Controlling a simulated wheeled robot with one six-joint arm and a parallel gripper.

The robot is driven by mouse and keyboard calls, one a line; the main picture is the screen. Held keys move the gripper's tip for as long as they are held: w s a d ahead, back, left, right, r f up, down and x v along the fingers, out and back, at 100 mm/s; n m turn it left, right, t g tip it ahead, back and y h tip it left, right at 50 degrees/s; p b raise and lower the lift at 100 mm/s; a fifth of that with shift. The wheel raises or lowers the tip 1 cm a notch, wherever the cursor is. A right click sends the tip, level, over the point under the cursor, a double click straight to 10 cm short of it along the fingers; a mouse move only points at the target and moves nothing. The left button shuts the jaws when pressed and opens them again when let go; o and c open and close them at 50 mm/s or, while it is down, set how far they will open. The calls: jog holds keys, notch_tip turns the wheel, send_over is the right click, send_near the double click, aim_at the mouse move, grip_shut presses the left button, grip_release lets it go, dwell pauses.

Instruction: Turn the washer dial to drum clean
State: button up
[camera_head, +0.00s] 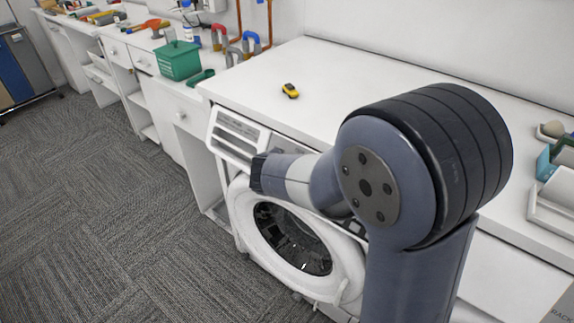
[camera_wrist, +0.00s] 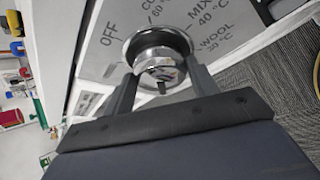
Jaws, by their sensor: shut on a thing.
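The washer (camera_head: 240,200) stands under the white counter, with its round door (camera_head: 290,240) on the front. In the wrist view, the chrome dial (camera_wrist: 159,58) sits on the grey control panel (camera_wrist: 100,60). Labels OFF, COTTON-like text cut off at the edge, MIX 40 °C and WOOL are readable around it; no drum clean label can be read. My gripper (camera_wrist: 160,84) is shut on the dial, one finger on each side. A small dark mark shows on the dial's lower part. In the head view, my arm hides the dial and most of the panel.
A yellow toy car (camera_head: 290,90) lies on the counter (camera_head: 330,75) above the washer. A green basket (camera_head: 179,60) and horseshoe-shaped magnets stand farther left. Trays and small items are at the right. Carpet floor (camera_head: 120,220) in front is clear.

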dwell(0.6)
jog(key=o, duration=1)
jog(key=shift+r, duration=0.1)
jog(key=p+v, duration=0.1)
jog(key=v, duration=0.9)
jog(key=shift+s+r, duration=0.25)
jog(key=x, duration=1.1)
jog(key=shift+f+b, duration=0.1)
jog(key=shift+b, duration=0.25)
jog(key=shift+s+a, duration=0.1)
